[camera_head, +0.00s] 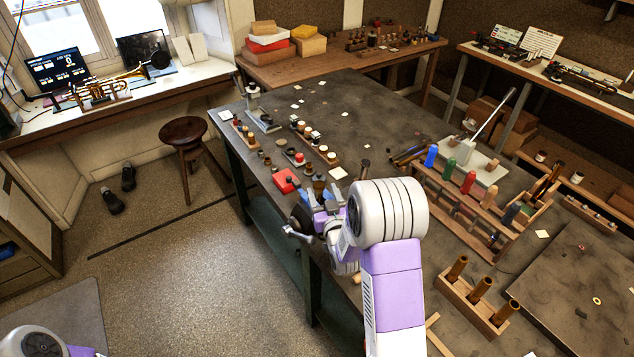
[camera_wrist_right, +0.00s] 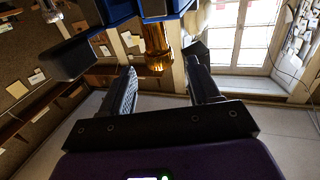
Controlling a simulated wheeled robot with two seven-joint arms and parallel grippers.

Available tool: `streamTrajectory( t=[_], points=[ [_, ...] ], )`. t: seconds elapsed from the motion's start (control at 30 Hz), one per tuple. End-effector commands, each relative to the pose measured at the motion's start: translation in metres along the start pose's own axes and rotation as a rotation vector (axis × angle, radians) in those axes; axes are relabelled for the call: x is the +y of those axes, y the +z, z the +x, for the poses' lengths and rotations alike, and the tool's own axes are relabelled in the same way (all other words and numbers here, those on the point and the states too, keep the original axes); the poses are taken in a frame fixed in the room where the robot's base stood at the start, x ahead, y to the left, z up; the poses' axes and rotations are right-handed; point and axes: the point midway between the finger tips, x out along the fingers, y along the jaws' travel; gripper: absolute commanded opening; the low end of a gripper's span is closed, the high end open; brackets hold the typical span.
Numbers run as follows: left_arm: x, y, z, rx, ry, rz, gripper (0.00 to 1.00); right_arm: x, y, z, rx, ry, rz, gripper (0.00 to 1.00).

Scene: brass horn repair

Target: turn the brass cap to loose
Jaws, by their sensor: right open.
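The brass cap (camera_wrist_right: 158,45) shows in the right wrist view as a ridged, golden cylinder at the top middle, beside blue vise jaws (camera_wrist_right: 165,8). My right gripper (camera_wrist_right: 161,68) is open, its two dark fingers on either side of the cap's near end in the picture. I see gaps beside the cap and cannot tell its exact depth between the fingers. In the head view the vise (camera_head: 326,218) sits at the bench's near edge, and my right wrist hides much of the gripper. I cannot make out the cap there. My left gripper is out of view.
The dark workbench (camera_head: 345,110) carries a red block (camera_head: 286,181), small parts in wooden racks and a rack of coloured-handled tools (camera_head: 468,182) right of my arm. A wooden holder with brass tubes (camera_head: 480,290) stands nearer. A stool (camera_head: 184,132) stands left; the floor there is mostly clear.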

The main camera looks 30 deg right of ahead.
Motion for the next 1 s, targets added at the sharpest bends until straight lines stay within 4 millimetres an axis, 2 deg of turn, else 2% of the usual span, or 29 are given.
streamTrajectory(
  t=[0.2,0.4,0.77,0.87,1.0],
  points=[
    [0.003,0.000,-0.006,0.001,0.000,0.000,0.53,0.000,-0.002,0.034,0.001,-0.001,-0.002,0.61],
    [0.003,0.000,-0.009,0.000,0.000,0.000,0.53,0.000,-0.001,0.055,0.001,0.000,0.000,0.61],
    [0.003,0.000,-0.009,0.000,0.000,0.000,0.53,0.000,-0.001,0.060,-0.001,0.000,0.001,0.61],
    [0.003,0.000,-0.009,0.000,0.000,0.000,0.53,0.000,-0.001,0.060,-0.001,0.000,0.001,0.49],
    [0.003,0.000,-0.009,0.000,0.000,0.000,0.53,0.000,-0.001,0.060,0.000,0.000,0.001,0.28]
  ],
)
